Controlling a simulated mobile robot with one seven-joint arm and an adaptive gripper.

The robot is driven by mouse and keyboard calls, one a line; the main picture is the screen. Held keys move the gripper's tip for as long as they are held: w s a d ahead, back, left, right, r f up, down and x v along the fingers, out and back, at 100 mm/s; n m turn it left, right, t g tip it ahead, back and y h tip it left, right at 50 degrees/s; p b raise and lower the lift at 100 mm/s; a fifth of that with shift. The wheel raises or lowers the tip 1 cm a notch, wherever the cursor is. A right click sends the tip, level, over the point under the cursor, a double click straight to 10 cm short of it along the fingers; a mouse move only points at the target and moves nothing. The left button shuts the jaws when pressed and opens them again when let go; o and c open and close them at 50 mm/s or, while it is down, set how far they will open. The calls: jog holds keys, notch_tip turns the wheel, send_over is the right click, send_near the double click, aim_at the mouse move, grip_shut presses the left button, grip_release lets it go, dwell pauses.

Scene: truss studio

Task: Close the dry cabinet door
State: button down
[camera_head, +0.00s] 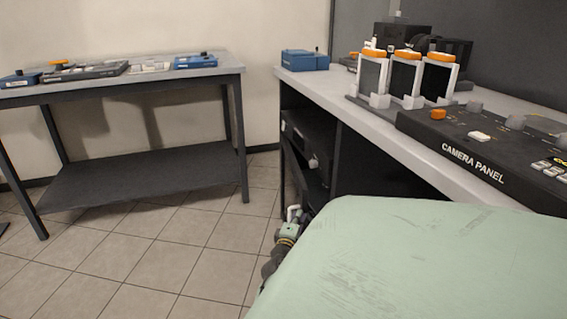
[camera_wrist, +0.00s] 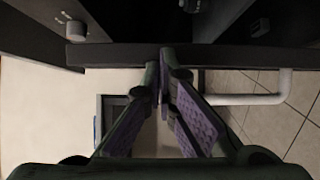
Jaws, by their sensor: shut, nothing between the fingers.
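The dry cabinet (camera_head: 310,133) is a dark box in the bay under the right-hand bench. Its dark door appears to stand ajar; much of it is hidden by shadow and by my own body. In the wrist view a dark bar, apparently the door's edge (camera_wrist: 110,54), crosses just beyond my fingertips. A white bent handle (camera_wrist: 250,99) sticks out below it, right of the fingers. My gripper (camera_wrist: 162,72) is shut and empty, its tips close to the dark edge; contact cannot be told. In the head view my gripper (camera_head: 290,222) is low beside the bench front.
The right bench (camera_head: 350,104) carries a camera panel (camera_head: 470,145), several orange-topped units and a blue box (camera_head: 304,60). A second table (camera_head: 120,76) with devices stands at the left. Tiled floor (camera_head: 200,225) between them is clear.

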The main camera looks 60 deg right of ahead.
jog(key=s+d, duration=0.2)
jog(key=s, duration=0.1)
jog(key=shift+s, duration=0.3)
jog(key=shift+w, duration=0.1)
